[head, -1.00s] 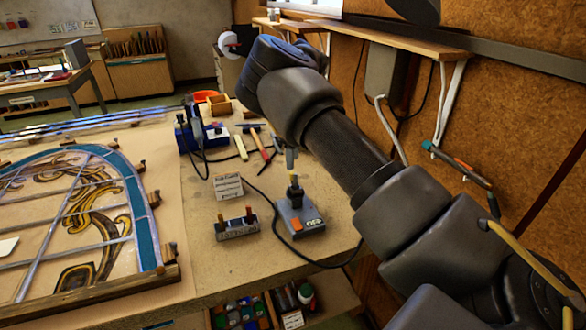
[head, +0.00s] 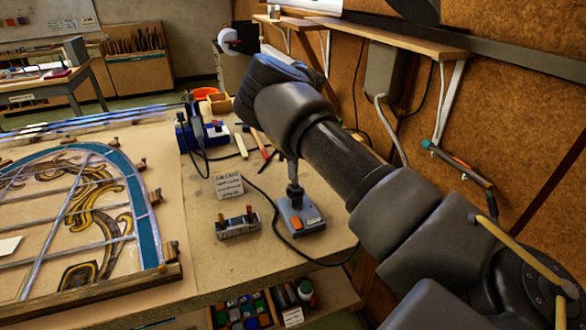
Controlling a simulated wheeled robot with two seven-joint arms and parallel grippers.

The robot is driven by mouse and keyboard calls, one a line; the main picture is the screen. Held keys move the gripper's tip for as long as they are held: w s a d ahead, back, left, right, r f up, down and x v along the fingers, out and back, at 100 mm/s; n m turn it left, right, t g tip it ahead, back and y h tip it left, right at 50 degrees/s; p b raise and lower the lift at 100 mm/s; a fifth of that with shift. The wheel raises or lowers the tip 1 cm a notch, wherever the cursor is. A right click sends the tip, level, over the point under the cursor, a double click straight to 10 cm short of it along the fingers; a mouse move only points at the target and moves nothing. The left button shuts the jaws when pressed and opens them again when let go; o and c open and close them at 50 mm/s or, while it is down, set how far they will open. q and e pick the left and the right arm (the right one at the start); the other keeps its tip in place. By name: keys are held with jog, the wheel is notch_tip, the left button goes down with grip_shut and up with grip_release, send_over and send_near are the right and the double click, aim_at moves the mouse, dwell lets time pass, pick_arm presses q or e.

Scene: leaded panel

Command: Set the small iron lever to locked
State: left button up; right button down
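A small grey box (head: 237,228) with two short upright levers stands near the bench's front edge. Its labels are too small to read, so I cannot tell which lever is the small iron one. To its right is a grey base (head: 302,218) with an orange switch and a dark post (head: 295,193). My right arm comes in from the right. What looks like the tip of my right gripper (head: 292,172) points down at the top of that post; whether it touches or grips is unclear. The arm hides the rest of the gripper. My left gripper is out of view.
A lettered card (head: 228,185) stands behind the lever box. A black cable (head: 275,225) runs along the bench. The leaded panel (head: 147,225) lies at left. Blue device (head: 200,135) and hand tools lie farther back. A shelf with jars (head: 250,312) is below.

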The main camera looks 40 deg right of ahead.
jog(key=shift+d+m, duration=0.1)
jog(key=shift+m, duration=0.2)
jog(key=m, duration=0.2)
jog(key=s+d+m, duration=0.1)
jog(key=m, duration=0.1)
jog(key=s+d+m, duration=0.1)
jog(key=m, duration=0.1)
jog(key=shift+s+p, duration=0.25)
jog(key=shift+p, duration=0.1)
jog(key=shift+s+m+b, duration=0.15)
jog(key=shift+s+m, duration=0.55)
jog(key=shift+m, duration=0.75)
jog(key=shift+s+m+b, duration=0.2)
jog(key=shift+s+m, duration=0.45)
jog(key=shift+m, duration=0.75)
jog(key=shift+s+m+b, duration=0.15)
jog(key=shift+s+m, duration=0.55)
jog(key=shift+m, duration=0.75)
jog(key=c, duration=1.3)
grip_release()
jog(key=shift+r, duration=0.15)
